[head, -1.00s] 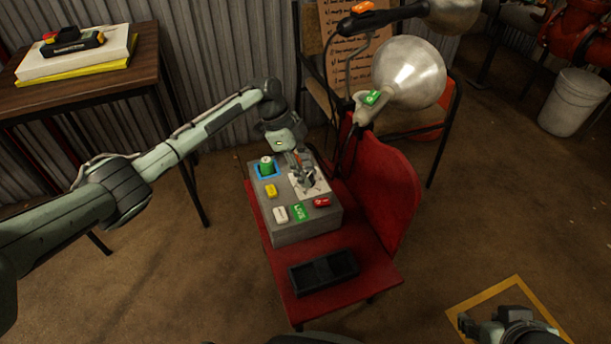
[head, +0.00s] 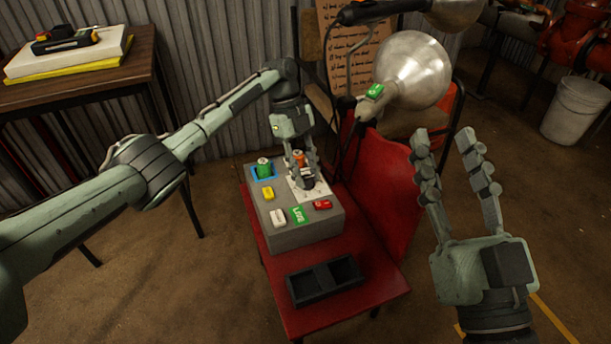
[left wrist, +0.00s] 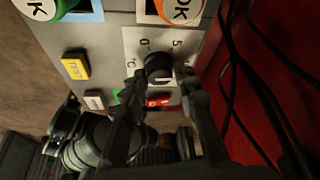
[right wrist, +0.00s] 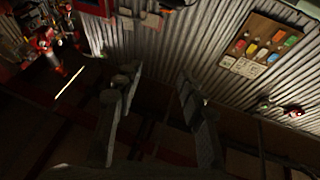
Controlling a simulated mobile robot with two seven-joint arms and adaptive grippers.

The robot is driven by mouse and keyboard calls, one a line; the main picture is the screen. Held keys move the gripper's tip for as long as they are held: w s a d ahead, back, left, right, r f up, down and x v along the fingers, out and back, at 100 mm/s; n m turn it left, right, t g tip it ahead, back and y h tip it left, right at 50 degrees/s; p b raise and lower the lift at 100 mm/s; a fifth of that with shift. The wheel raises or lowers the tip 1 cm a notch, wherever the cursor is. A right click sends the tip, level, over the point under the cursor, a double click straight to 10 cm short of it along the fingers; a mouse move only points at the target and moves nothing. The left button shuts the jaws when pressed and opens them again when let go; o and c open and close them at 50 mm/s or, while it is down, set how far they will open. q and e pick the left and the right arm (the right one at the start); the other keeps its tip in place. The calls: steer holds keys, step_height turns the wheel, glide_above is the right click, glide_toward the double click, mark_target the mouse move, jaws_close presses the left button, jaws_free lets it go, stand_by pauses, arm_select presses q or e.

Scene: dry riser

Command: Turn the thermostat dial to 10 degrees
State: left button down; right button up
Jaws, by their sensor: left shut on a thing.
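The thermostat dial (left wrist: 158,66) is a black knob on a white scale plate (left wrist: 131,45) on the grey control box (head: 302,237). The marks 0, 5 and °C show in the left wrist view; the rest of the scale is hidden, and I cannot read the dial's setting. My left gripper (head: 307,181) points down at the plate and is shut on the dial, its fingers on either side of it. My right gripper (head: 446,138) is open and empty, fingers up, to the right of the box and apart from it.
The box also bears a green cylinder (head: 264,168), an orange one (head: 299,158), and yellow (head: 268,193), white (head: 278,217) and red (head: 323,205) buttons. It stands on a red chair (head: 385,290) with a black tray (head: 325,281). A lamp (head: 410,70) hangs behind.

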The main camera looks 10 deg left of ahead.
steer(key=shift+s+d+r+t, duration=0.1)
steer(key=shift+d+r+t, duration=0.05)
steer(key=shift+r+t, duration=0.35)
arm_select(q)
steer(key=c, duration=1.2)
jaws_free()
steer(key=shift+o, duration=0.2)
arm_select(e)
steer(key=shift+f, duration=0.1)
arm_select(q)
steer(key=v, duration=1.2)
steer(key=shift+d, duration=0.1)
